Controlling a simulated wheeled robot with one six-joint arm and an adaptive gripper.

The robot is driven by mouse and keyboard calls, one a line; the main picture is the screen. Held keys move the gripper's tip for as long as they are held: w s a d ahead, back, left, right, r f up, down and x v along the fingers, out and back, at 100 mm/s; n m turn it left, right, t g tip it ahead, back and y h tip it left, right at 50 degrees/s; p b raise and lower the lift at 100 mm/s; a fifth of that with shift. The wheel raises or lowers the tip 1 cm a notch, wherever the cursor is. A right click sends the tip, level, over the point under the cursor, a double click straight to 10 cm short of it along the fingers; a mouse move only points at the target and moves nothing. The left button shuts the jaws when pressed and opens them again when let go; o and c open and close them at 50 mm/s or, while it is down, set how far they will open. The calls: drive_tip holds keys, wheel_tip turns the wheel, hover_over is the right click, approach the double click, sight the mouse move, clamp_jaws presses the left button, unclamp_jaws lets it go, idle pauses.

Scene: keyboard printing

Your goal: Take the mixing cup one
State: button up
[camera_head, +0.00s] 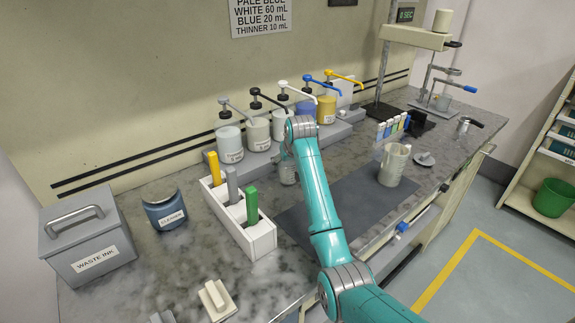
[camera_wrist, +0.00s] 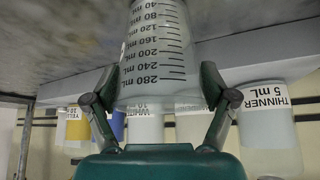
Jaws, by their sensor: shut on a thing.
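A clear mixing cup (camera_wrist: 155,55) with black mL marks fills the middle of the wrist view, which looks upside down. My gripper (camera_wrist: 160,100) is shut on it, with one finger on each side. In the head view the cup (camera_head: 288,174) shows partly behind my arm, in front of the pump containers. The base of the cup is out of the wrist view, so I cannot tell whether it touches the counter. My fingers are mostly hidden by my arm in the head view.
Several pump containers (camera_head: 257,134) stand behind the cup. A white holder (camera_head: 252,240) with coloured-handled tools is to the left. A translucent jug (camera_head: 393,166) stands right of my arm on the dark mat (camera_head: 352,206). The mat is otherwise mostly clear.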

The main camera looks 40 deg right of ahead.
wheel_tip(320, 180, up, 7)
drive_tip(key=s, duration=1.9)
drive_tip(key=shift+s+d+f, duration=0.15)
drive_tip(key=shift+s+d, duration=0.15)
drive_tip(key=shift+s, duration=0.1)
